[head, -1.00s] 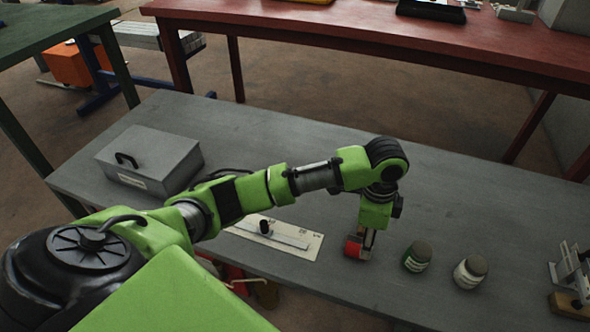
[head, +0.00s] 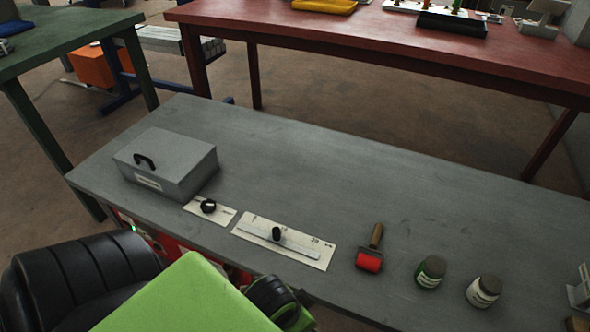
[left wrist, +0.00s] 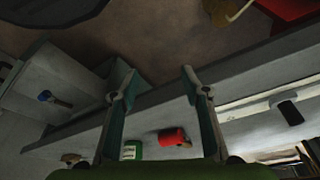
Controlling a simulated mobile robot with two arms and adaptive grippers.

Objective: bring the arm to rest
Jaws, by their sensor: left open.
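My left arm (head: 170,295) is folded low at the bottom left of the head view, off the grey bench (head: 330,170); its gripper cannot be made out there. In the left wrist view my left gripper (left wrist: 158,74) is open, with its two fingers apart and nothing between their tips. A red roller with a wooden handle (head: 369,261) lies on the bench near its front edge. It also shows small in the left wrist view (left wrist: 172,137), apart from the fingertips. My right gripper is in neither view.
A grey metal box (head: 185,165) stands at the bench's left end. Two plates with black knobs, the larger plate (head: 320,262) nearer the roller, lie along the front. Two jars, one green-labelled (head: 430,272) and one white-labelled (head: 484,291), stand right of it. The bench's middle is clear.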

